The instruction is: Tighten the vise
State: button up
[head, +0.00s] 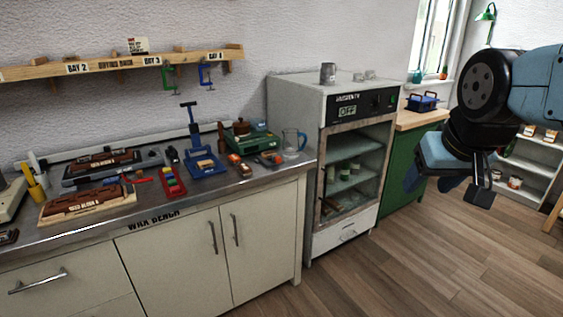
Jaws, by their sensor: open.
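No vise is plain to me in the head view. A blue tool (200,160) with a flat base, an upright post and a T-shaped top handle stands on the metal bench; it may be the vise, but I cannot tell, nor how tight it is. A low blue device (422,102) with a dark handle sits on the green cabinet at the back; its kind is also unclear. My gripper (447,188) hangs at the right above the wooden floor, open and apparently empty, well away from the bench and touching nothing.
The wax bench (255,187) holds wooden-topped blocks, a red tray (172,182), a green device (250,140) and a glass jug (292,142). A wall shelf (110,66) carries hanging clamps. A glass-fronted oven (345,165) reads OFF. Floor in front is clear.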

aim_at(279, 160)
jog(key=w+a+f+n+t+y, duration=0.1)
jog(key=w+a+f+n+t, duration=0.1)
jog(key=w, duration=1)
jog(key=w+a+f+n+t, duration=0.1)
jog(key=w+a+f+t, duration=0.15)
jog(key=w, duration=0.85)
jog(key=w+a+f+n+t+y, duration=0.1)
jog(key=w+a+f+n, duration=0.15)
jog(key=w, duration=0.95)
jog(key=w+a+f+n+t+y, duration=0.2)
jog(key=w+a+f+y, duration=0.2)
jog(key=w+a+f, duration=0.45)
jog(key=w+a+f+n+t+y, duration=0.2)
jog(key=w+a+f+n+y, duration=0.3)
jog(key=f, duration=0.6)
jog(key=w+a, duration=0.2)
jog(key=w, duration=0.1)
jog(key=w+a+m, duration=0.1)
jog(key=w+a, duration=0.2)
jog(key=w+a+m, duration=0.1)
jog(key=w+a, duration=0.2)
jog(key=shift+w+r+g+h, duration=0.15)
jog(key=shift+w+g+h, duration=0.1)
jog(key=shift+h, duration=0.15)
jog(key=c, duration=1.1)
